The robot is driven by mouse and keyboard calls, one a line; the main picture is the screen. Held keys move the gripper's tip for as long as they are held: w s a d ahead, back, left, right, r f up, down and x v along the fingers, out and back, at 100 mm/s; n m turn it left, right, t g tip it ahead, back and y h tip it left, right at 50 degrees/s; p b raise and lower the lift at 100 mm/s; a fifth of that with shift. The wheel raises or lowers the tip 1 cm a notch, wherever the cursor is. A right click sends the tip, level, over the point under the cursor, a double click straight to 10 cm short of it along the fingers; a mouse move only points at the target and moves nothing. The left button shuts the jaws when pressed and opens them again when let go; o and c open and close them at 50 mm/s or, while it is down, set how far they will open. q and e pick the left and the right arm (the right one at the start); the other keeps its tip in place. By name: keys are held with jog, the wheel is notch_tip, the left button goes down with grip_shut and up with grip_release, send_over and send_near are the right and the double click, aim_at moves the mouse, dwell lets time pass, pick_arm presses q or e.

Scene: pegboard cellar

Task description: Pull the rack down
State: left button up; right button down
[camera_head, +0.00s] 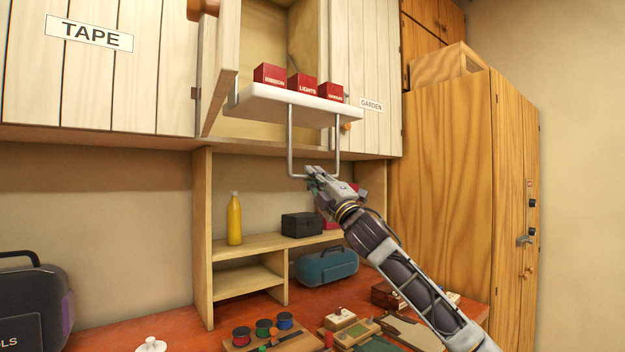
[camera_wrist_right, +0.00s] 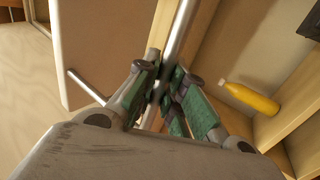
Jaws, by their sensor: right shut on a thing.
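The rack is a white shelf (camera_head: 290,108) in the open upper cabinet, with a U-shaped metal handle (camera_head: 291,145) hanging below it. Several small red boxes (camera_head: 303,84) stand on the shelf. My right gripper (camera_head: 314,175) is at the lower bar of the handle. In the right wrist view, the green-padded fingers (camera_wrist_right: 168,92) are shut around the metal bar (camera_wrist_right: 181,35). The shelf's pale underside (camera_wrist_right: 95,50) shows behind it. My left gripper is not in either view.
An open cabinet door (camera_head: 226,60) stands left of the shelf. Below are a wooden cubby with a yellow bottle (camera_head: 234,222), a black box (camera_head: 301,225) and a blue case (camera_head: 327,266). The red worktop holds spools (camera_head: 263,328) and small boxes. A tall wooden cabinet (camera_head: 450,170) stands at right.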

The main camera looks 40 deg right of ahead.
jog(key=shift+w+a+f, duration=0.15)
jog(key=shift+f, duration=0.15)
jog(key=shift+f, duration=0.1)
jog(key=c, duration=1.5)
grip_release()
jog(key=shift+s, duration=0.25)
jog(key=shift+c, duration=0.2)
jog(key=shift+o, duration=0.2)
jog(key=shift+r, duration=0.2)
jog(key=shift+s+f, duration=0.2)
jog(key=shift+s, duration=0.05)
jog(key=v, duration=1.1)
jog(key=shift+s, duration=0.15)
